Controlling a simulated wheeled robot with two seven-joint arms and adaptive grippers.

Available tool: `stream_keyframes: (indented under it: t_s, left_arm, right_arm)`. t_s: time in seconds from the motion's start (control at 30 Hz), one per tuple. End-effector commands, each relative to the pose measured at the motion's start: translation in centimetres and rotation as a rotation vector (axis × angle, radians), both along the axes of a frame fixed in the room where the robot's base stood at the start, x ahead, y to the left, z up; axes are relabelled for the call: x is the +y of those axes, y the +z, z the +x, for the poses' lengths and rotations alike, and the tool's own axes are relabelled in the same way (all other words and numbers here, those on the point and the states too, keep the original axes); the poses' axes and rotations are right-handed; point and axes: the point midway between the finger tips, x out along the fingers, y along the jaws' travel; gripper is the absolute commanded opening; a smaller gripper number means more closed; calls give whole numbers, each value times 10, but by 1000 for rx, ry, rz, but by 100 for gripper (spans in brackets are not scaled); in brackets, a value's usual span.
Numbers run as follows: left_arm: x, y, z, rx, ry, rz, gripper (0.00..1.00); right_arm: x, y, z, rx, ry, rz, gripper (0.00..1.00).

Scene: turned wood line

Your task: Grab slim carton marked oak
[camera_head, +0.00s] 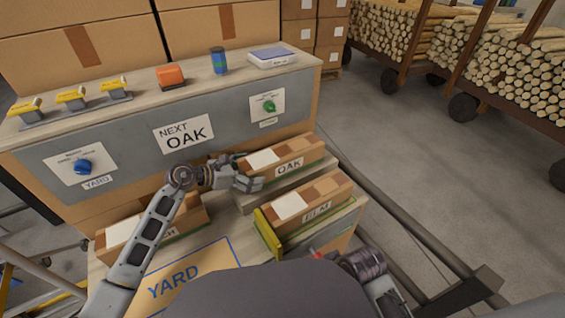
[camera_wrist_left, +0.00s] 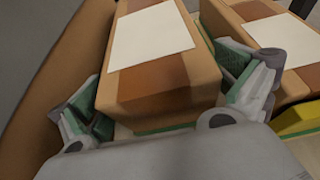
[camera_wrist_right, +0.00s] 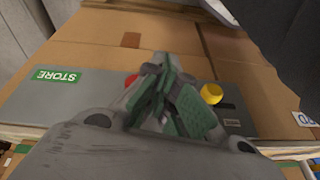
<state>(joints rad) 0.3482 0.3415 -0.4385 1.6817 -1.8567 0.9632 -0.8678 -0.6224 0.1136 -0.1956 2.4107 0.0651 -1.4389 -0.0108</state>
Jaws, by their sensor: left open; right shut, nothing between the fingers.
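The slim carton marked OAK (camera_head: 300,157) lies on a low stand at the far right of the work surface, with a white sheet on top. My left gripper (camera_head: 248,173) is at its near left end. In the left wrist view the carton (camera_wrist_left: 160,80) lies between the open fingers of my left gripper (camera_wrist_left: 168,103), one finger on each side; firm contact cannot be told. A similar carton marked ELM (camera_head: 325,190) lies nearer. My right gripper (camera_wrist_right: 172,95) is shut and empty, away from the cartons.
A third carton (camera_head: 118,232) lies left, partly behind my left arm. A panel behind carries a NEXT OAK sign (camera_head: 184,134), a blue knob (camera_head: 82,166) and a green knob (camera_head: 269,106). A YARD mat (camera_head: 215,262) lies in front. Log carts (camera_head: 400,65) stand right.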

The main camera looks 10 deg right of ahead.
Motion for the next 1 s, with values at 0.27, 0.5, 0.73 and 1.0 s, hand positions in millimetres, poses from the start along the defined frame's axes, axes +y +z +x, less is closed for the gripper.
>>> stream_keyframes:
  t_s: [0.27,0.5,0.73,1.0]
  left_arm:
    - [-8,-3,3,0,0,0,100]
    - [-8,-3,3,0,-1,0,100]
    - [-8,-3,3,0,-1,0,90]
    - [-8,-4,3,1,-1,1,55]
  right_arm:
    - [0,-2,-7,11,4,-1,0]
    - [0,-3,-8,14,4,0,0]
    - [0,-2,-5,7,3,0,0]
    - [1,2,1,-6,-1,5,0]
